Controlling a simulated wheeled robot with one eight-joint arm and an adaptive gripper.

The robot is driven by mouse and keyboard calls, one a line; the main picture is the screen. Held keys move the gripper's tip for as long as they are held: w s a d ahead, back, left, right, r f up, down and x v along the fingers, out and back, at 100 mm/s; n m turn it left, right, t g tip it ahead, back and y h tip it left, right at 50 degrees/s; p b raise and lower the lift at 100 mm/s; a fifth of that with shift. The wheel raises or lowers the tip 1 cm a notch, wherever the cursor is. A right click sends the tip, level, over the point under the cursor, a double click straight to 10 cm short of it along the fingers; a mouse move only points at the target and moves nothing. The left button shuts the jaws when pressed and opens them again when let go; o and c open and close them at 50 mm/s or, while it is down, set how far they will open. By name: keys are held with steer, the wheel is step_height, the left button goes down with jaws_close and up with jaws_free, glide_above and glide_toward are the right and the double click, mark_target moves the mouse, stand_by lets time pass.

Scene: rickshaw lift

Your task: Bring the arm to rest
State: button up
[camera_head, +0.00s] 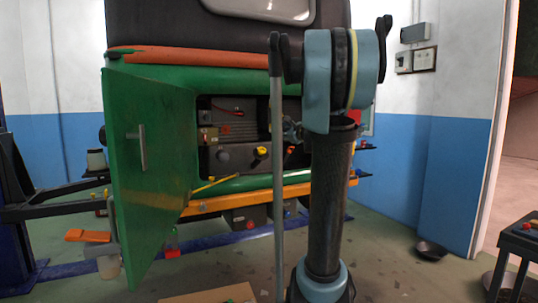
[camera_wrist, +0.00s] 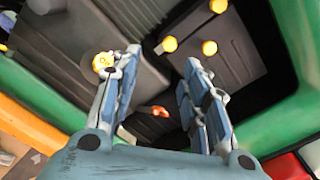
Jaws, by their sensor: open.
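My gripper (camera_wrist: 160,66) is open in the wrist view, with its two blue-grey fingers apart and nothing held between them. It points into the engine compartment of the green rickshaw. A yellow knob (camera_wrist: 103,61) shows right at the left fingertip; I cannot tell whether they touch. A small orange-red part (camera_wrist: 155,111) shows between the fingers, behind them. In the head view my arm stands in front of the right part of the open compartment (camera_head: 222,128) and hides most of the gripper.
The rickshaw's green door (camera_head: 150,180) stands open on the left. An orange lift beam (camera_head: 235,202) runs under the body. Several yellow caps (camera_wrist: 170,43) sit close beyond the fingers. A dark bowl (camera_head: 431,250) and a small table (camera_head: 522,240) are at the right, with free floor between.

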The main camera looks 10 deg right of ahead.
steer(key=s+a+f+n+g, duration=0.4)
steer(key=s+a+f+n, duration=0.2)
steer(key=s+f+n, duration=0.35)
steer(key=s+a+f+n+g, duration=0.55)
steer(key=s+f, duration=0.45)
steer(key=s, duration=0.3)
steer(key=s+d+f+n+g+h, duration=0.2)
steer(key=s+d+f+n+h, duration=0.1)
steer(key=s+f, duration=0.6)
steer(key=s+d+f+n+g+h, duration=0.2)
steer(key=s+d+f+n, duration=0.3)
steer(key=s, duration=0.8)
step_height(320, 180, down, 4)
steer(key=shift+s+d+f+n+g+h, duration=0.2)
steer(key=shift+n+g+h, duration=0.3)
steer(key=shift+n, duration=0.6)
steer(key=shift+w+f, duration=0.15)
steer(key=shift+w, duration=0.35)
steer(key=shift+s, duration=0.1)
